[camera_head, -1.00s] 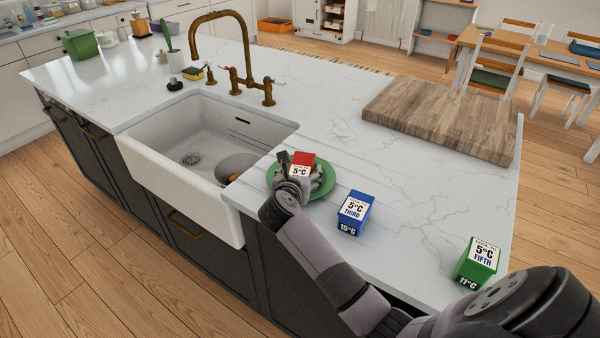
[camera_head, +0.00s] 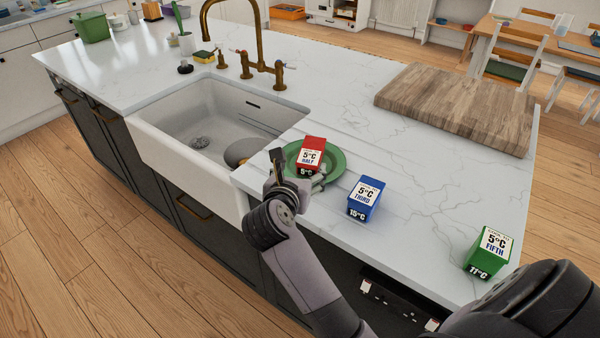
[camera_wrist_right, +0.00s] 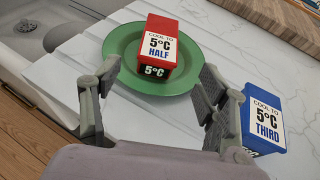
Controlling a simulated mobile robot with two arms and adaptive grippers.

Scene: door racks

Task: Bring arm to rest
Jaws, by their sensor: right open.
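My right gripper (camera_head: 297,172) is over the counter's front edge, just before the green plate (camera_head: 332,164). In the right wrist view its two fingers (camera_wrist_right: 150,95) are spread apart with nothing between them. A red box (camera_head: 312,152) marked "5°C HALF" sits on the green plate, beyond the fingertips and apart from them. A blue box (camera_head: 366,197) marked "THIRD" stands on the counter to the right of the plate; in the wrist view it shows beyond the right finger (camera_wrist_right: 268,125). My left gripper is not in view.
A green box (camera_head: 488,251) marked "FIFTH" stands at the counter's right. A wooden board (camera_head: 455,105) lies at the back right. The sink (camera_head: 215,120) with a brass tap (camera_head: 262,50) is left of the plate. The marble between board and boxes is clear.

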